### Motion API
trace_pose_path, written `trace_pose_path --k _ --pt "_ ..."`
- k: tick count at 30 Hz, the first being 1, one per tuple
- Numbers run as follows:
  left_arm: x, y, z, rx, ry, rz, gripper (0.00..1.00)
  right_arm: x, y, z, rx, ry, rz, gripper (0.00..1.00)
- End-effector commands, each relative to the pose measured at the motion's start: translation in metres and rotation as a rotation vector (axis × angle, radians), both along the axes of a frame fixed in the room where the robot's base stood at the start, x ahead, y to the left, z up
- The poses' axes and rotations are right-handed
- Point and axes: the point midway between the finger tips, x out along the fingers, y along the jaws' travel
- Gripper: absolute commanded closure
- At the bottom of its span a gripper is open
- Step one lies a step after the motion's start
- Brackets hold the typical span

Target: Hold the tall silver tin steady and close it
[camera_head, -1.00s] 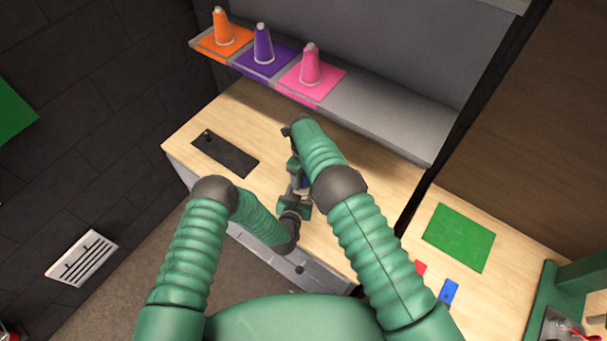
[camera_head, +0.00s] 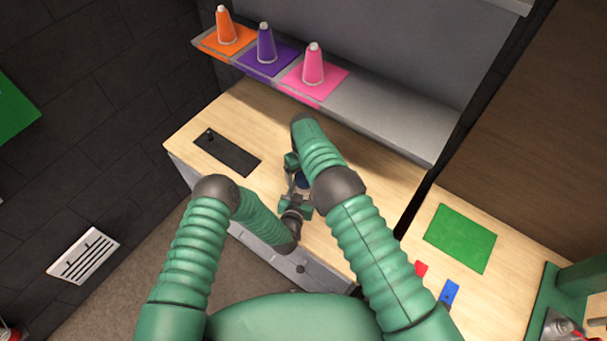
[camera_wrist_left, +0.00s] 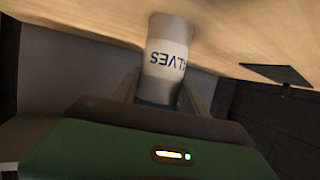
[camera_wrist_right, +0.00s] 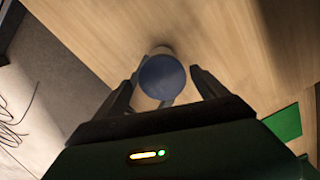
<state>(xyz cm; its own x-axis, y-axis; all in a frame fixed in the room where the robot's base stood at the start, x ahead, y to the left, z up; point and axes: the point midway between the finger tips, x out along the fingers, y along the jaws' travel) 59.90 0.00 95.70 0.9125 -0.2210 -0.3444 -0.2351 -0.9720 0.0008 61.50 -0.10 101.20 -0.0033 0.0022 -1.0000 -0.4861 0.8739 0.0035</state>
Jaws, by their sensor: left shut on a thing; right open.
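The tall silver tin (camera_wrist_left: 168,65) has a pale label with dark blue letters, upside down in the left wrist view. My left gripper (camera_head: 296,203) is shut on the tin, its fingers on either side. A blue round lid (camera_wrist_right: 161,77) shows at the tin's end in the right wrist view; a blue edge also shows in the left wrist view (camera_wrist_left: 157,103). I cannot tell how firmly the lid is seated. My right gripper (camera_wrist_right: 160,82) is open, its fingers on either side of the lid with gaps. In the head view my right arm partly hides the tin.
A black mat (camera_head: 227,153) with a small dark peg lies at the bench's left. Orange (camera_head: 227,27), purple (camera_head: 265,45) and pink (camera_head: 313,65) cones stand on the shelf above. A green mat (camera_head: 460,238) and small red and blue pieces lie right. Bench wood around the tin is clear.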

Motion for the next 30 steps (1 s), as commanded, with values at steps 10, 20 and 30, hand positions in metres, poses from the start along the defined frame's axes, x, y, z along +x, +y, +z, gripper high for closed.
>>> trace_pose_path --k 10,20,30 --pt "0.001 0.000 0.000 0.000 -0.002 0.001 1.00 0.000 0.000 0.042 -0.001 0.000 0.002 0.15" --pt "0.001 0.001 0.001 0.000 -0.002 0.002 1.00 0.000 0.000 0.044 -0.002 -0.001 0.015 0.26" --pt "0.001 0.001 0.001 0.000 -0.002 0.002 1.00 0.001 -0.001 0.052 0.001 -0.001 0.773 0.26"
